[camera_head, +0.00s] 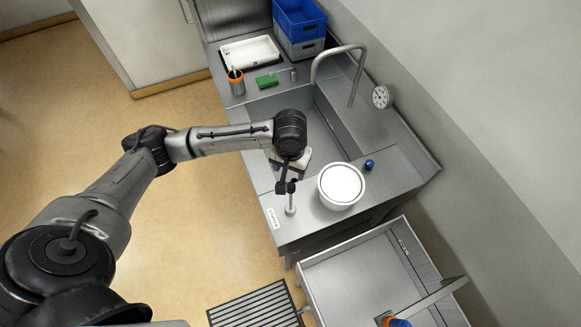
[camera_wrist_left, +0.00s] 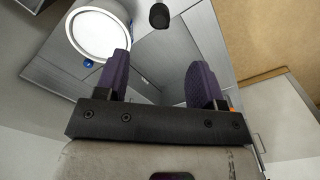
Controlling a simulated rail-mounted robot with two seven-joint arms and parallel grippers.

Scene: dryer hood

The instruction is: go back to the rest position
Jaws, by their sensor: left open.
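My left arm reaches in from the left, and my left gripper (camera_head: 289,171) hangs over the near part of the metal sink counter, partly hidden under its own wrist. In the left wrist view the two purple fingers of the left gripper (camera_wrist_left: 158,70) stand wide apart with nothing between them. My right gripper is in neither view.
Near the gripper stand a slim post with a dark top (camera_head: 291,209), a white round container (camera_head: 341,185) and a blue knob (camera_head: 369,165). A tall curved faucet (camera_head: 337,52) rises behind. Blue crate (camera_head: 300,20) and white tray (camera_head: 250,53) sit at the back. Floor at left is clear.

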